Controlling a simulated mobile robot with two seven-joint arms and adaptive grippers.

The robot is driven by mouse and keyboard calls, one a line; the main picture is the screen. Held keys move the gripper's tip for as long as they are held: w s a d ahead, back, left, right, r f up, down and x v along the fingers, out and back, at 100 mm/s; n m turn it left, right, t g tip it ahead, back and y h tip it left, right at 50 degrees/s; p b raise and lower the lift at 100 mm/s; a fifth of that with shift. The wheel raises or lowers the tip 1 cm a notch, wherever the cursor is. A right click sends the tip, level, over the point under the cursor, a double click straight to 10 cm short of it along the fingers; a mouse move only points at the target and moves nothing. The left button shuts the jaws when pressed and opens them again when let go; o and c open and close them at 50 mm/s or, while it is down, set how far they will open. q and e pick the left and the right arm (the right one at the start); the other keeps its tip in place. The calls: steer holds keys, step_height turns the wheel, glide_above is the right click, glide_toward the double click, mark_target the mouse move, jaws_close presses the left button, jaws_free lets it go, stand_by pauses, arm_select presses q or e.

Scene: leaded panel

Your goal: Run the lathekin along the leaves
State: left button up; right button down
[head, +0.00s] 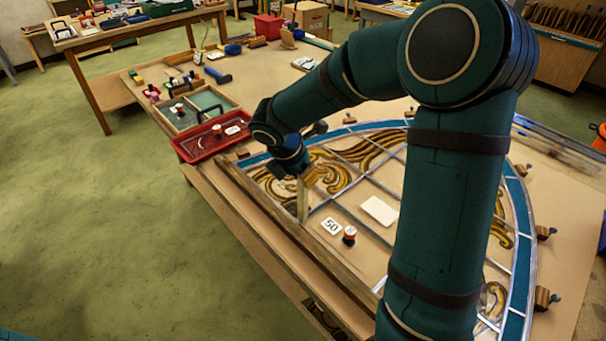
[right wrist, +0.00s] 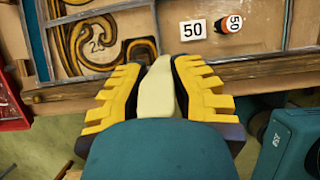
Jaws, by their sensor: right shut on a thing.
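The leaded panel (head: 352,205) lies flat on the bench, with a blue curved border, dark lead lines and gold-brown scrolled leaves (head: 332,172). My right gripper (head: 305,180) is over the panel's near-left edge, by the leaves. It is shut on the lathekin (head: 302,203), a pale, narrow stick pointing down. In the right wrist view the lathekin (right wrist: 158,88) is between the yellow fingers, its blunt tip toward the panel's wooden edge strip. Leaves marked 24 (right wrist: 90,40) show left of the tip. Whether the tip touches anything I cannot tell. My left gripper is not in view.
A white 50 card (head: 331,226) and a small 50-marked pot (head: 349,235) stand on the panel beside a blank pale card (head: 379,211). A wooden batten (head: 270,215) borders the panel. A red tray (head: 205,140) is left. Wooden stops (head: 545,298) line the curve.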

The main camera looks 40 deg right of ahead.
steer(key=shift+f, duration=0.3)
stand_by(0.5)
steer(key=shift+d, duration=0.1)
steer(key=d+p, duration=0.2)
steer(key=d, duration=0.5)
steer(key=shift+w, duration=0.2)
stand_by(0.9)
steer(key=shift+d, duration=0.2)
steer(key=shift+w+d+p, duration=0.15)
steer(key=shift+d+p, duration=0.3)
steer(key=shift+d, duration=0.6)
steer(key=shift+w+d+p, duration=0.1)
steer(key=shift+d+p, duration=0.35)
steer(key=shift+d, duration=0.6)
